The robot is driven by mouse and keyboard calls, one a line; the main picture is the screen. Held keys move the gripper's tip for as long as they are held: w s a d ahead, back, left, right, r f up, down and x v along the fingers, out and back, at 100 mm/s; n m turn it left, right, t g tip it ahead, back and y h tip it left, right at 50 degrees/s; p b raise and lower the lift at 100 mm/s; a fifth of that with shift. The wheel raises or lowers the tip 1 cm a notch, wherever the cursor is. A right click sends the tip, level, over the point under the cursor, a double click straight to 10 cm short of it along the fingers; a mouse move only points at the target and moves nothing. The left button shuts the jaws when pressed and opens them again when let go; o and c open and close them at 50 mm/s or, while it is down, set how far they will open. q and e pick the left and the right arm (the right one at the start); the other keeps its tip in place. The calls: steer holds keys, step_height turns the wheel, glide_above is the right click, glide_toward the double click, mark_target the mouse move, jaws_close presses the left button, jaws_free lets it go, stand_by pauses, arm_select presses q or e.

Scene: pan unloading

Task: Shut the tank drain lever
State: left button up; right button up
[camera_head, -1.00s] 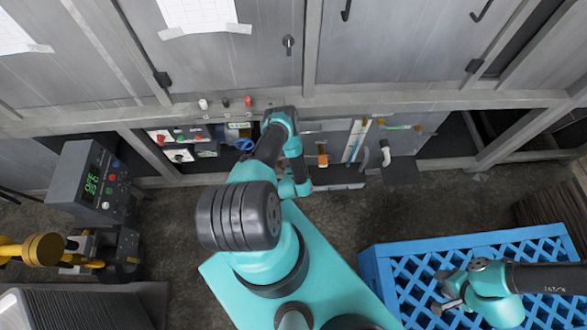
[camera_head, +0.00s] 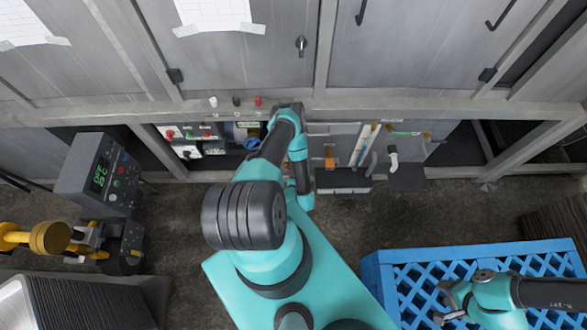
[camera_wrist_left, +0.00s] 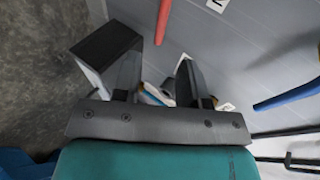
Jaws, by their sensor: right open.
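The tank front shows in the head view with a white curved pipe (camera_head: 393,158) and an orange piece (camera_head: 330,162) low on it. In the left wrist view a red bar (camera_wrist_left: 163,20) and a blue bar (camera_wrist_left: 290,95) stand out from a grey panel; I cannot tell which one is the drain lever. My left gripper (camera_wrist_left: 157,80) has its fingers apart in front of that panel, with small white and blue shapes partly hidden behind them. The arm hides the left fingers in the head view. My right gripper (camera_head: 445,304) is open over the blue crate.
The blue crate (camera_head: 375,272) stands at lower right. A grey control box (camera_head: 98,178) with a green display and a yellow part (camera_head: 48,238) are at left. A metal frame beam (camera_head: 420,105) runs above the low panel. Bare floor lies between.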

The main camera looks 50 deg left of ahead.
arm_select(q)
steer(key=v, duration=0.8)
